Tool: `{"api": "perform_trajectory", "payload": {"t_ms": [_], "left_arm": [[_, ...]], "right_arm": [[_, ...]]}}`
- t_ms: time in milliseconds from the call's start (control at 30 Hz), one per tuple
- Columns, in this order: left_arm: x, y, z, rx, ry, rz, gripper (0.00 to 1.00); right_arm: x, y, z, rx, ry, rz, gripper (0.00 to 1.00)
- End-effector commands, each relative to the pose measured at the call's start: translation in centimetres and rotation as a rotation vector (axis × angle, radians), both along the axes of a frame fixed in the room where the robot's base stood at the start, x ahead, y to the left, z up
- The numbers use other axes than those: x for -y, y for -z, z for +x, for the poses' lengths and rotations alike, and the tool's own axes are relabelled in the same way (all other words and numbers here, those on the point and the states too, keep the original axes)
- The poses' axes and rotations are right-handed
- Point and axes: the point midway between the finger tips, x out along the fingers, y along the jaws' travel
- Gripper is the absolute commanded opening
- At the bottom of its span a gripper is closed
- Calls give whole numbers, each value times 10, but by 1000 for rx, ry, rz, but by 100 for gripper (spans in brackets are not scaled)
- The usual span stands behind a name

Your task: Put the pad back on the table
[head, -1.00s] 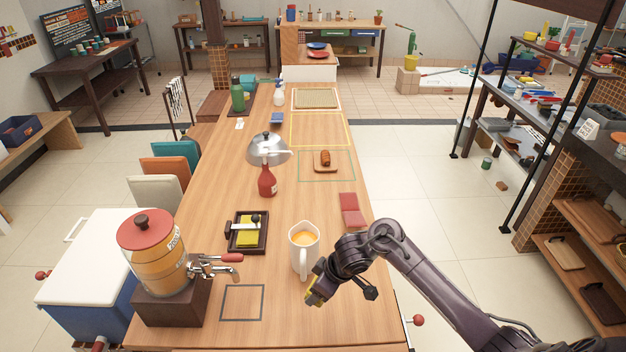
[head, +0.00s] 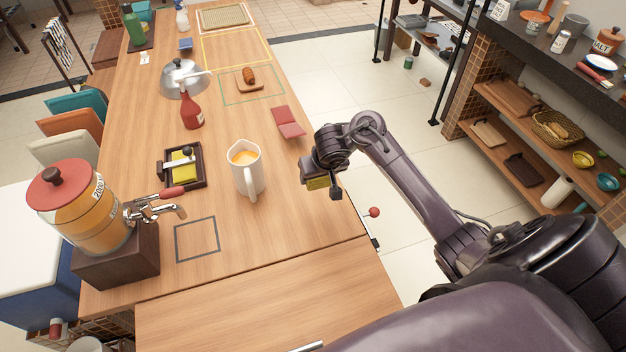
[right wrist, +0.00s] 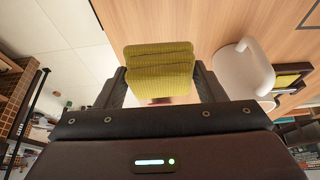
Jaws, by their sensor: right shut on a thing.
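A yellow-green ribbed pad (right wrist: 158,72), looking folded or layered, sits between the two fingers of my right gripper (right wrist: 160,88) in the right wrist view. That gripper is shut on it. In the head view a bit of the pad (head: 318,184) shows under the gripper, near the right edge of the wooden table (head: 280,220). The gripper seems to hold it above the table's edge; the gap beneath is hard to judge. My left gripper is not in view.
A white pitcher (head: 248,175) with orange liquid stands left of the right gripper. A red folded piece (head: 288,122) lies by the table's right edge. A dark tray (head: 168,174), a drink dispenser (head: 90,210) and a marked square (head: 197,258) are further left.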

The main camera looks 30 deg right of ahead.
Motion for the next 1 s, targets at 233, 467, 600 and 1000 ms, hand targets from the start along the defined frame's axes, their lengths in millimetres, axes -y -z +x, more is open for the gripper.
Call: {"api": "perform_trajectory", "payload": {"t_ms": [233,467,600,1000], "left_arm": [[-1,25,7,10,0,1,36],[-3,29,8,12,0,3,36],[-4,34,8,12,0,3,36],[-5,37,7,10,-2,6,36]], "right_arm": [[1,66,-1,-3,-1,-3,42],[0,89,0,0,0,0,42],[1,109,-1,-1,-1,-1,42],[0,130,0,2,-1,0,42]]}}
